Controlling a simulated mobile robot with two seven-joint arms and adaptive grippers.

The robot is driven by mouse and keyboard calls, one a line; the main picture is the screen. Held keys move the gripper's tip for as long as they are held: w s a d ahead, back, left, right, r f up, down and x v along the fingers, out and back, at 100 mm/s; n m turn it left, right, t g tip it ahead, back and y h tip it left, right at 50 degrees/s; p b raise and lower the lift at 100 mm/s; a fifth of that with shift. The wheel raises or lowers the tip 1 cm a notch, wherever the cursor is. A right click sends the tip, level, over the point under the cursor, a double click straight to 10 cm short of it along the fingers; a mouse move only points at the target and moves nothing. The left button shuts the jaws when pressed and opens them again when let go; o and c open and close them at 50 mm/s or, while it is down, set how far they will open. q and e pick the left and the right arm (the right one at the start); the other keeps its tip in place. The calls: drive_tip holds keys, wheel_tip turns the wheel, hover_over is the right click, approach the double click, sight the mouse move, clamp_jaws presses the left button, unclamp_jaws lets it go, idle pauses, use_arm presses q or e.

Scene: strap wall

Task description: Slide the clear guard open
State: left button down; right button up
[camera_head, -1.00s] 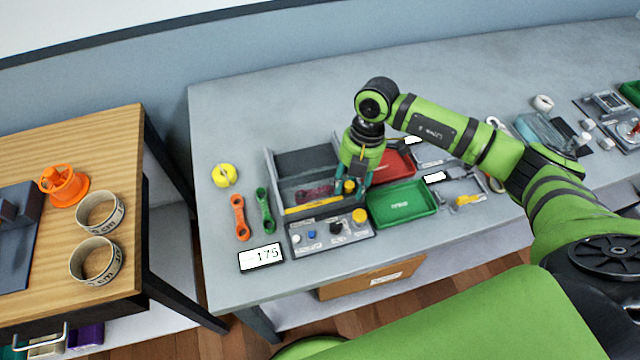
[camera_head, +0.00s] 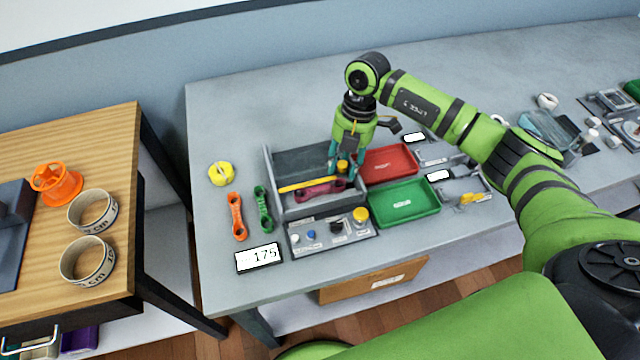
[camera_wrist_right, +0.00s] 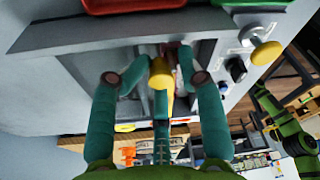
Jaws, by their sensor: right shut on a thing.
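The clear guard has a yellow front edge strip (camera_head: 305,184) and lies over the grey walled fixture (camera_head: 270,172) in the head view. Its yellow knob (camera_head: 343,166) stands at the right end of the strip and also shows in the right wrist view (camera_wrist_right: 160,74). My right gripper (camera_head: 340,176) points down at the fixture, shut on the knob. Its teal fingers (camera_wrist_right: 154,80) flank the knob in the wrist view. A magenta link (camera_head: 318,191) lies in the fixture, in front of the strip. The clear panel itself is hard to see. My left gripper is out of view.
A control panel (camera_head: 300,243) with knobs adjoins the fixture's front. Red (camera_head: 390,164) and green (camera_head: 404,204) trays stand to the right. Orange (camera_head: 237,217) and green (camera_head: 264,209) links and a display (camera_head: 259,257) lie to the left. The bench behind is clear.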

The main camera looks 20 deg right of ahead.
drive_tip(key=shift+w+a+f+b, duration=0.1)
drive_tip(key=shift+w+f+b, duration=0.1)
drive_tip(key=shift+w+b, duration=0.75)
drive_tip(key=shift+w+f+b, duration=0.15)
drive_tip(key=shift+w+b, duration=0.45)
drive_tip(key=shift+w, duration=0.55)
drive_tip(key=o, duration=0.6)
drive_tip(key=shift+w, duration=0.15)
wheel_tip(320, 180, up, 6)
drive_tip(key=p, duration=0.5)
drive_tip(key=shift+w+r, duration=0.15)
drive_tip(key=shift+r, duration=0.1)
